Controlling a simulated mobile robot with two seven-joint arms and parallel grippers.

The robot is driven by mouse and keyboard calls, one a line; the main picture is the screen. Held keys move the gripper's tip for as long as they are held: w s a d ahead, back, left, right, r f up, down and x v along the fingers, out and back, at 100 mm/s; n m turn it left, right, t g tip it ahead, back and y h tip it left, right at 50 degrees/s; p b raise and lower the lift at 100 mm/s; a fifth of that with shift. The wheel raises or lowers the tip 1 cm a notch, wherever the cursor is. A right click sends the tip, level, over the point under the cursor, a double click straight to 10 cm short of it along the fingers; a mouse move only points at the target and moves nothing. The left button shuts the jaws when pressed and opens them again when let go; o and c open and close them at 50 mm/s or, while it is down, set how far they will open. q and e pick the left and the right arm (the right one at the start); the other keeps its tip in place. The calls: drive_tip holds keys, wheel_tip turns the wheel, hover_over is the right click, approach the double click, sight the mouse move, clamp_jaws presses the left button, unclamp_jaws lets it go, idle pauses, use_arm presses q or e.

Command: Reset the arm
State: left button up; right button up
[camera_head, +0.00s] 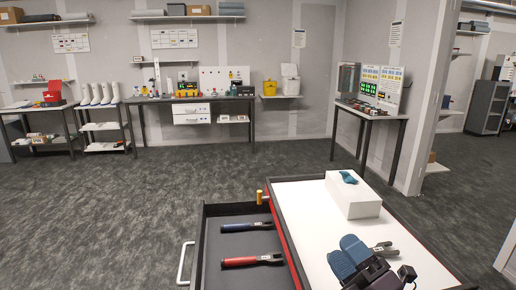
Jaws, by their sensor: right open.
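My right gripper (349,252) is at the bottom right, over the white top of a bench (310,215). My left gripper is not in view.
An open drawer (214,215) holds a blue-handled tool (246,226) and a red-handled tool (252,260). A white box (352,201) with a teal piece on top stands on the bench. Carpet floor is clear leftward; equipment tables (240,99) line the back wall.

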drive_tip(key=s+d+f+m+g+h, duration=0.35)
drive_tip(key=d+f+m+h, duration=0.3)
drive_tip(key=m, duration=0.35)
drive_tip(key=s+d+f+m+g+h, duration=0.35)
drive_tip(key=d+f+m+h, duration=0.25)
drive_tip(key=f+m+h, duration=0.25)
drive_tip(key=s+f+m+g+y, duration=0.25)
drive_tip(key=s+f+g, duration=0.2)
drive_tip(key=s, duration=0.45)
drive_tip(key=s+f+m+g+y, duration=0.1)
drive_tip(key=s+f+m+g, duration=0.35)
drive_tip(key=s, duration=0.35)
drive_tip(key=w+f+n+t, duration=0.1)
drive_tip(key=w+f+t, duration=0.6)
drive_tip(key=f, duration=0.3)
drive_tip(key=shift+w+a+t, duration=0.2)
drive_tip(key=shift+a+t, duration=0.15)
drive_tip(key=shift+t, duration=0.25)
drive_tip(key=shift+a+f+n, duration=0.1)
drive_tip(key=shift+n, duration=0.15)
